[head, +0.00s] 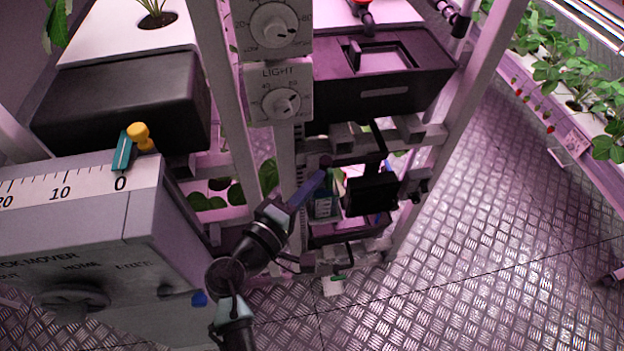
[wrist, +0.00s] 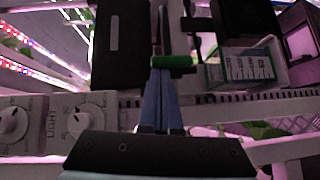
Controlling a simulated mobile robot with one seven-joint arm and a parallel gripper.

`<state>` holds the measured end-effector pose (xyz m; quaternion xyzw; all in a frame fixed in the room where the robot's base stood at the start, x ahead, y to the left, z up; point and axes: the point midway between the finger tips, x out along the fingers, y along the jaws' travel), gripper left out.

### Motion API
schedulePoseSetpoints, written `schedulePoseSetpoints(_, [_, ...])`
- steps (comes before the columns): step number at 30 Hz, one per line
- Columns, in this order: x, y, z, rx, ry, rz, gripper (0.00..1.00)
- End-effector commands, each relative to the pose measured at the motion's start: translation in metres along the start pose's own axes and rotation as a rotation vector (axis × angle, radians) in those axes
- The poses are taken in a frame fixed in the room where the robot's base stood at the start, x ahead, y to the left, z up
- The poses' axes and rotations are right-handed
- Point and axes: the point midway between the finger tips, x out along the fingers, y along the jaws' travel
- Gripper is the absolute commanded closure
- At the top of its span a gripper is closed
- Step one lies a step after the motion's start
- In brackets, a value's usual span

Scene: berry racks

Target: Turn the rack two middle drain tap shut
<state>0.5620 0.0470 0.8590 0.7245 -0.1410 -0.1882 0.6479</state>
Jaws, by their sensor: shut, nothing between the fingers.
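In the wrist view a green bar-shaped handle (wrist: 174,61), which looks like the drain tap's lever, lies crosswise at the tips of my fingers. A thin dark pipe or rod stands just beyond it. My gripper (wrist: 160,72) has its two blue fingers together with nothing between them. I cannot tell whether the tips touch the green handle. In the head view my gripper (head: 324,165) reaches up and right into the rack, below the dark tank. The green handle cannot be made out there.
A dark tank (head: 385,75) sits above my gripper, beside the LIGHT dial (head: 280,102). A small labelled box (wrist: 247,66) stands right of the handle. A grey rack mover box (head: 95,225) is at left. Open metal floor (head: 480,240) lies at right.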

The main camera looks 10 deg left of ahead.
Motion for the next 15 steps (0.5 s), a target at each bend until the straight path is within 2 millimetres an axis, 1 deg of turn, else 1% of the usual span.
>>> schedulePoseSetpoints(15, [0.0020,0.0097,0.0025,0.096,-0.003,-0.094,1.00])
